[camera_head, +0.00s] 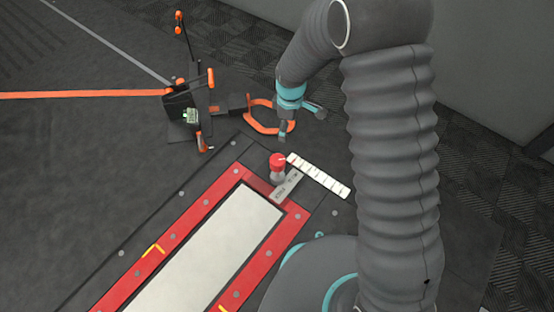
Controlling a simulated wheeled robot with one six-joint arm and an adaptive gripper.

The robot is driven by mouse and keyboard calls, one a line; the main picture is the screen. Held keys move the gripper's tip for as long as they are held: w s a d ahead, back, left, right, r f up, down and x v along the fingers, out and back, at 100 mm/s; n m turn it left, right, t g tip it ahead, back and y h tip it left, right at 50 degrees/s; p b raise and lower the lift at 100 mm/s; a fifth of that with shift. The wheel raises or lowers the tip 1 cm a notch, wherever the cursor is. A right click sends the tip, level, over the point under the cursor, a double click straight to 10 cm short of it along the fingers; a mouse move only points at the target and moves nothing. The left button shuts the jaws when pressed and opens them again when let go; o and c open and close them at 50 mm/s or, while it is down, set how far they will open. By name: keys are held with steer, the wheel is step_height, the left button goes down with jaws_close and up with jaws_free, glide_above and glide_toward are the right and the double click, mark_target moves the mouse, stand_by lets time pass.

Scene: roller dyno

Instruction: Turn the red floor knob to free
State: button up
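The red knob (278,159) sits upright on a short grey post at the far end of the red-framed floor unit. A grey label plate (286,187) lies beside it; its lettering is too small to read surely. A small pale mark shows on the knob, but I cannot tell which setting it points to. My gripper (301,124) hangs beyond and slightly right of the knob, apart from it.
The red frame (172,234) surrounds a long pale panel (205,262). A white marked strip (318,176) lies right of the knob. Behind stands a dark device with orange handles (186,108), with an orange strap (85,95) running left. The dark floor at left is clear.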

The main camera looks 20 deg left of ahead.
steer(key=n, duration=0.2)
glide_above(277, 159)
step_height(277, 159, down, 7)
steer(key=shift+g, duration=0.3)
step_height(277, 159, down, 14)
steer(key=shift+b, duration=0.75)
steer(key=shift+s, duration=0.1)
steer(key=c, duration=1.2)
